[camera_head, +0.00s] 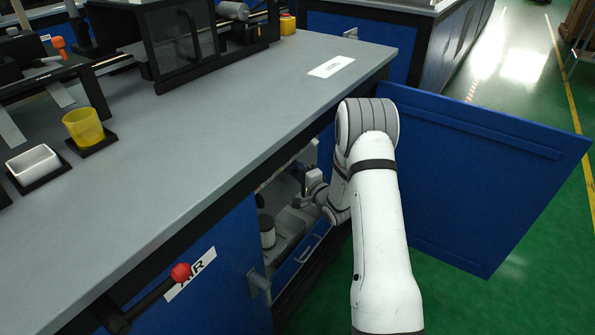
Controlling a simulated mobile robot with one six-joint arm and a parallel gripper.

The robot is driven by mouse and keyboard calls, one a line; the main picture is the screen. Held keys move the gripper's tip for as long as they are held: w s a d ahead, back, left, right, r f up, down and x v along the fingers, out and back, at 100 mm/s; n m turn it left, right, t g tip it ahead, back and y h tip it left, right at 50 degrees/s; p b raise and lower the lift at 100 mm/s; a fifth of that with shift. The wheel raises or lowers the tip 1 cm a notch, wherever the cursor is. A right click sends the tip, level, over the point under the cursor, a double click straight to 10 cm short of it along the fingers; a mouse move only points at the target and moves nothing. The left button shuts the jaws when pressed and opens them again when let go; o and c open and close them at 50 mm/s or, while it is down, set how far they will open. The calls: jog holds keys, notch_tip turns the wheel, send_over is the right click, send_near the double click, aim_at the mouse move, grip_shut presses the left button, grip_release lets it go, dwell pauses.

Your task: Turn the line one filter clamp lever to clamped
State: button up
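The open cabinet under the grey bench holds a white cylinder with a dark top (267,232), which looks like a filter. My gripper (303,184) is inside, behind and to the right of the cylinder, near small dark and grey parts. It is small and partly in shadow, so whether its fingers are open or shut does not show. I cannot make out the line one filter clamp lever or its position; it may be hidden by my gripper and wrist.
A blue cabinet door (480,170) stands wide open on the right. A red-knobbed lever (180,272) sticks out by an AIR label (190,274). The grey bench top (225,135) overhangs the opening. A yellow cup (83,127) and white tray (34,165) stand on the left.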

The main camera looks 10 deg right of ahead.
grip_shut()
jog(key=shift+a, duration=0.15)
